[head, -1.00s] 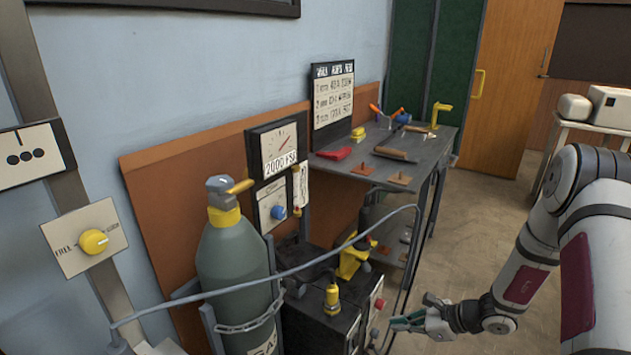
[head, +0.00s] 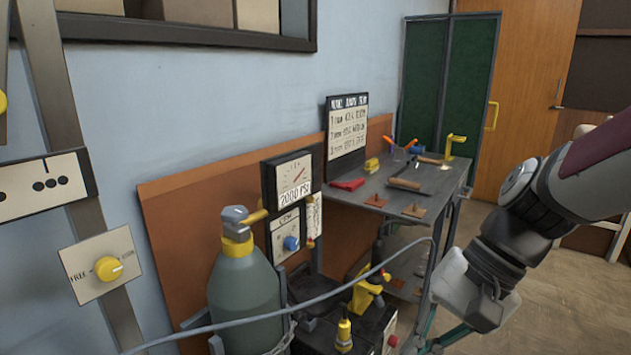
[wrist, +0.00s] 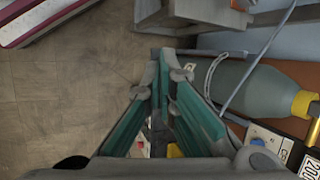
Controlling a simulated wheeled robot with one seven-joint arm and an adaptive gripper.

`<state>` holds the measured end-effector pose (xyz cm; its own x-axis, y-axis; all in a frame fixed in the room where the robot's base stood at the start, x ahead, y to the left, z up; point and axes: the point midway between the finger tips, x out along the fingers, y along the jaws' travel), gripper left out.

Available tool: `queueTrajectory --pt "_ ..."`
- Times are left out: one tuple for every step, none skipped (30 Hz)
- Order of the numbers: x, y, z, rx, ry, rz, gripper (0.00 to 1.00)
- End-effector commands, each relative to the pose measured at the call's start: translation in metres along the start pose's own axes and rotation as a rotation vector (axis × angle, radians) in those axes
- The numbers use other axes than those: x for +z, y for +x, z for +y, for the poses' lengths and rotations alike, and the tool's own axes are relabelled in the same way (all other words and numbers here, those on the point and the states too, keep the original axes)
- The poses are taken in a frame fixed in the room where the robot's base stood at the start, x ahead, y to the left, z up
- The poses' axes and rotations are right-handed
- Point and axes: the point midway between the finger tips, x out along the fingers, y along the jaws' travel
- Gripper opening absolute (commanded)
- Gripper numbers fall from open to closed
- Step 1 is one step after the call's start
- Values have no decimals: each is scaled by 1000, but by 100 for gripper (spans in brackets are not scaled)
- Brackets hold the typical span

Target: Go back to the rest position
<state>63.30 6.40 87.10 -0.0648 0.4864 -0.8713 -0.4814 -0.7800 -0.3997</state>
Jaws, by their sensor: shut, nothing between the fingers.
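My gripper (head: 428,343) is at the lower right of the head view, its teal fingers partly cut off by the bottom edge. It hangs below my arm, in front of the welding machine (head: 335,325) and the bench. In the wrist view my gripper (wrist: 163,62) has its teal fingers drawn together at the tips, with nothing held between them. Floor shows beneath and to the left of the fingers.
A grey-green gas cylinder (head: 243,290) with a yellow collar stands by the wall, and a grey hose (head: 300,312) crosses before it. The metal bench (head: 440,180) carries several tools. Open floor (head: 520,300) lies at right.

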Motion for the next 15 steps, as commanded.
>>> queueTrajectory --pt "17 -6 6 38 -58 22 0" --pt "26 -9 10 62 -89 30 0" --pt "38 -13 17 95 -129 43 0" --pt "46 -15 22 120 -158 54 0" --pt "54 -18 28 145 -186 63 0" --pt "64 -21 36 178 -223 79 0" --pt "70 -23 42 202 -248 90 0" --pt "77 -25 48 225 -272 99 0" --pt "84 -28 55 254 -300 113 0" --pt "89 -30 60 274 -320 123 0" --pt "93 -31 66 294 -338 133 0" --pt "98 -33 72 318 -359 145 0" --pt "102 -35 77 333 -374 154 0" --pt "105 -36 81 349 -388 162 0" --pt "108 -38 87 369 -405 173 0"
